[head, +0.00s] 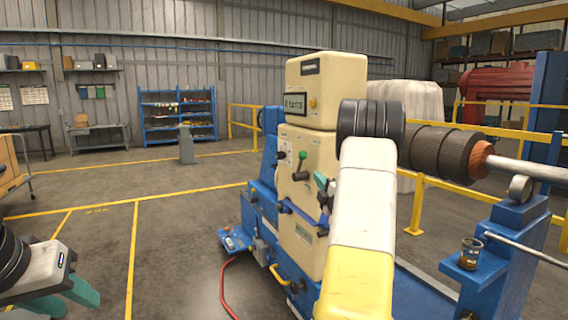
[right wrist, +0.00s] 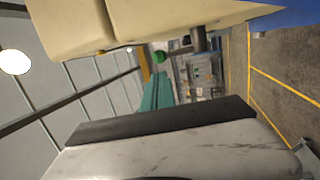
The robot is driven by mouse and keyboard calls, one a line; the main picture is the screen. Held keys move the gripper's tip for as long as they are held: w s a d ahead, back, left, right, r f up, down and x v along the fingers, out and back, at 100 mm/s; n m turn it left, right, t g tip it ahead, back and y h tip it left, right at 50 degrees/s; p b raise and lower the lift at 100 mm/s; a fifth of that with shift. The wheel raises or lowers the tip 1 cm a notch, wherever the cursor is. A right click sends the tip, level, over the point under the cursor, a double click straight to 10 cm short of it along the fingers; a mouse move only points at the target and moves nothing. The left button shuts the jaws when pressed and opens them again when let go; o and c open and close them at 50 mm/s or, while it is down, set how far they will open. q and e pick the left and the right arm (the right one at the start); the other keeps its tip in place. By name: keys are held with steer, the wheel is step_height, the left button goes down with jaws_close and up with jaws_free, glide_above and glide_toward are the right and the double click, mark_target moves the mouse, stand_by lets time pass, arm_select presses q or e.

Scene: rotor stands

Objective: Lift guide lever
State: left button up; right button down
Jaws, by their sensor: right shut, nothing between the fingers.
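A cream machine cabinet (head: 308,150) stands on a blue base in the middle of the head view. On its front is a lever with a green knob (head: 303,155) and a dark handle (head: 300,176); no label tells which is the guide lever. The green knob also shows in the right wrist view (right wrist: 159,57), beyond the fingertips. My right gripper (head: 325,186) is shut and empty, right of and below the knob, apart from it; my arm hides part of it. My left gripper (head: 72,298) is low at the left, fingers apart, empty, far from the machine.
A ribbed rotor (head: 438,152) with a shaft lies right of the cabinet, above a blue stand (head: 515,215) holding a small cup (head: 471,253). A red hose (head: 224,285) lies on the floor. Open floor extends left of the machine.

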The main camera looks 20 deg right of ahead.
mark_target(304, 157)
steer(key=x, duration=1.1)
steer(key=shift+w, duration=0.25)
steer(key=shift+r, duration=0.1)
